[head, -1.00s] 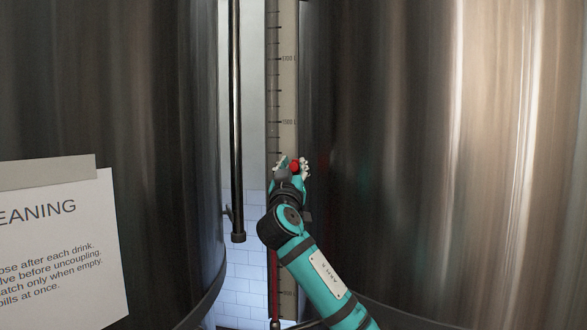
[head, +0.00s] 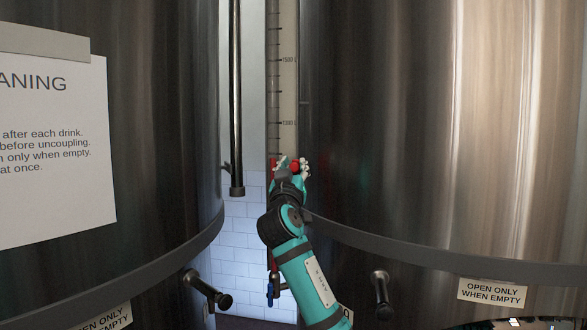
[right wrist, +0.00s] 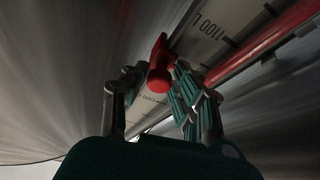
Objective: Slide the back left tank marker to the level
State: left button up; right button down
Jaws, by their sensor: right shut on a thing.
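The red marker (head: 295,167) sits on the pale upright scale strip (head: 288,85) between the two big steel tanks. My right gripper (head: 291,168) is shut on it in the head view. In the right wrist view the red marker (right wrist: 159,72) shows between the fingers of the right gripper (right wrist: 158,85), against the scale. A mark reading 1100 L lies just beyond it there. A red tube (right wrist: 265,45) runs beside the scale in that view. My fingers hide part of the marker. My left gripper is not in view.
Steel tanks stand close on the left (head: 150,130) and right (head: 410,140), leaving a narrow gap. A dark pipe (head: 236,100) hangs left of the scale. A paper sign (head: 50,150) is on the left tank. Handles (head: 381,295) and a blue valve (head: 270,291) show lower down.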

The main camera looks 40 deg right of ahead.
jog(key=shift+f+b, duration=0.3)
jog(key=shift+f, duration=0.35)
jog(key=c, duration=1.1)
grip_release()
jog(key=shift+d, duration=0.1)
jog(key=v, duration=1.2)
